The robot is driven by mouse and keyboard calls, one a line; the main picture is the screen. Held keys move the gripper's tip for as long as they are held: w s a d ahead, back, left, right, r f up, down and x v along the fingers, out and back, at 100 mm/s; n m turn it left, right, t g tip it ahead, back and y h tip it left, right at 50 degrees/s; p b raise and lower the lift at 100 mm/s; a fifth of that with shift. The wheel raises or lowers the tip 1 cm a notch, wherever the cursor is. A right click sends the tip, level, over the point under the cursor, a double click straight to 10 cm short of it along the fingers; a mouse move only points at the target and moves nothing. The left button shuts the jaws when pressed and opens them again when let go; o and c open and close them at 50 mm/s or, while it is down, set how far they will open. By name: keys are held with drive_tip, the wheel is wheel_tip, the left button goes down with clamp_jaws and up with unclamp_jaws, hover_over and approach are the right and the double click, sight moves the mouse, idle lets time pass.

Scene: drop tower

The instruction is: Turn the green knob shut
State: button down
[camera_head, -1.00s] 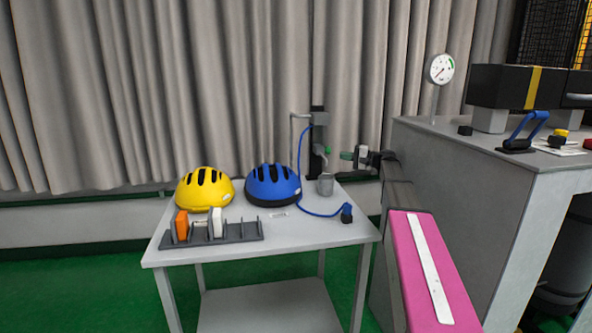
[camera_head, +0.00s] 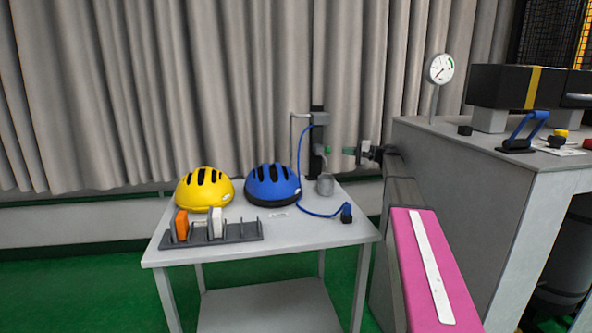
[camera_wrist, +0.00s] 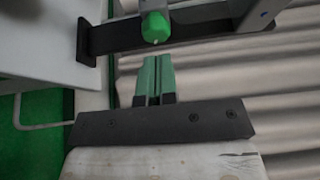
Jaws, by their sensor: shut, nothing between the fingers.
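The green knob (camera_head: 328,149) sits on the side of a dark upright post (camera_head: 317,140) at the back right of the small table. In the wrist view the green knob (camera_wrist: 155,27) stands out from the dark post (camera_wrist: 110,37), just beyond my fingertips. My gripper (camera_head: 349,151) is to the right of the knob in the head view, with a gap between them. In the wrist view my gripper (camera_wrist: 153,60) has its green fingers together and empty, pointing at the knob without touching it.
A blue hose (camera_head: 301,150) runs from the post to the table (camera_head: 300,240). A blue helmet (camera_head: 272,186), a yellow helmet (camera_head: 205,188) and a rack (camera_head: 225,233) stand left. A grey cabinet (camera_head: 460,165) is on the right.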

drive_tip(key=shift+s+a, duration=0.2)
drive_tip(key=shift+a, duration=0.7)
drive_tip(key=shift+s+a, duration=0.15)
drive_tip(key=shift+a, duration=0.75)
drive_tip(key=shift+s+a, duration=0.2)
drive_tip(key=shift+a, duration=0.7)
drive_tip(key=shift+a+f, duration=0.1)
drive_tip(key=shift+f, duration=0.45)
drive_tip(key=shift+s, duration=0.35)
drive_tip(key=w+d, duration=0.1)
drive_tip(key=d, duration=0.5)
drive_tip(key=shift+d, duration=0.1)
